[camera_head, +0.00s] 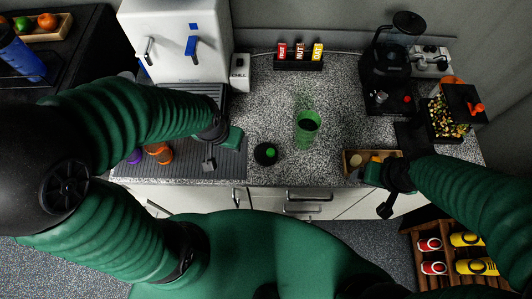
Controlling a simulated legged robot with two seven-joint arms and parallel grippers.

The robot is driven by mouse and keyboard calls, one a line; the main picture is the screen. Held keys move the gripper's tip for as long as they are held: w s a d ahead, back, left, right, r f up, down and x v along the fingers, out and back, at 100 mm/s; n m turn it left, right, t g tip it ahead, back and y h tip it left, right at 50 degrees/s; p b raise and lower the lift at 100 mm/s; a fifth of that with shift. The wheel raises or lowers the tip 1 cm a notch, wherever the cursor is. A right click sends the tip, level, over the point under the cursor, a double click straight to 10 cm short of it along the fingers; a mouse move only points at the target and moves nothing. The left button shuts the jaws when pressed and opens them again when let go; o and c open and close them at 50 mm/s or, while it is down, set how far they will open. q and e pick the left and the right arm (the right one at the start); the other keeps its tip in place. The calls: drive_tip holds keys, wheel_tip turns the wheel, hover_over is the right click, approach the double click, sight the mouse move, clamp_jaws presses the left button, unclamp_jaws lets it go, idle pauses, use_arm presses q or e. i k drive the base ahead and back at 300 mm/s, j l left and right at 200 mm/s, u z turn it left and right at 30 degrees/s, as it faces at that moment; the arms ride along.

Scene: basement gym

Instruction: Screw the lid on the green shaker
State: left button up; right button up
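The green shaker (308,129) is a translucent cup standing upright on the speckled counter, with no lid on it. A round black lid with a green centre (266,154) lies on the counter to its left, near the front edge. My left gripper (221,151) is over the grey ribbed mat, left of the lid. Its fingers are apart, with nothing between them. My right gripper (379,191) is at the counter's front edge, right of and nearer than the shaker. Its fingers look apart and it appears empty. It partly covers a small wooden tray.
A white dispenser (180,38) stands at the back left; orange (158,152) and purple items sit under my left arm. A black blender (391,80) and a food container (443,120) stand right. The small wooden tray (350,166) is near the front. Counter around the shaker is clear.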

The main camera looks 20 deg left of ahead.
sight(308, 124)
drive_tip(key=j+z, duration=0.2)
drive_tip(key=z, duration=0.2)
drive_tip(key=k+j+z, duration=0.15)
drive_tip(key=z, duration=0.2)
drive_tip(key=k+j+z, duration=0.1)
drive_tip(key=z, duration=0.3)
drive_tip(key=k+j, duration=0.05)
drive_tip(key=j, duration=0.05)
